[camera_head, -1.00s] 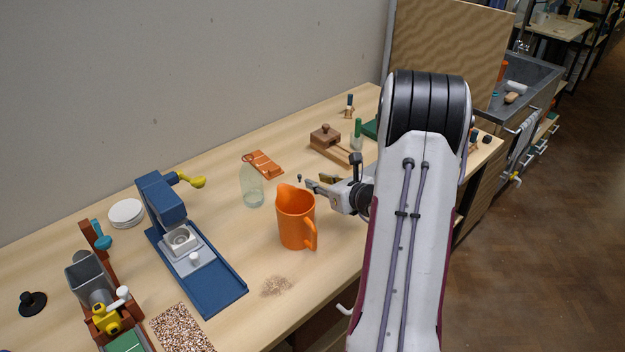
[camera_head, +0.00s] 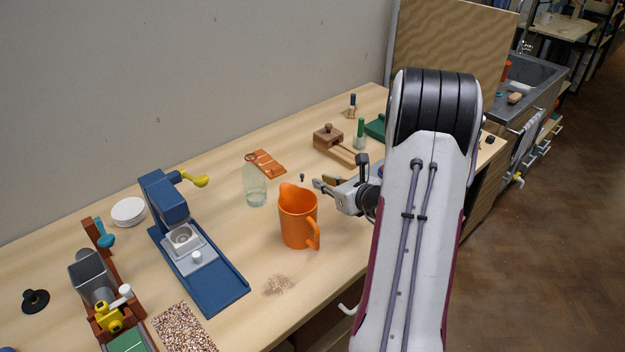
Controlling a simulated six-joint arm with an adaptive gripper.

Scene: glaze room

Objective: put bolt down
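A small dark bolt (camera_head: 302,177) stands on the wooden worktop, just behind the orange jug (camera_head: 298,222) and right of the clear bottle (camera_head: 255,185). My gripper (camera_head: 320,182) is to the right of the bolt, low over the worktop, with its fingers pointing left. Its two fingertips look apart, with nothing seen between them. A gap shows between the fingertips and the bolt. The bolt is too small to make out in detail.
The orange jug stands close in front of my gripper. An orange-brown slab (camera_head: 266,163) lies behind the bolt. A wooden block device (camera_head: 328,137) and a green-topped bottle (camera_head: 360,134) stand further back. A blue press (camera_head: 180,240) is at left. Bare worktop surrounds the bolt.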

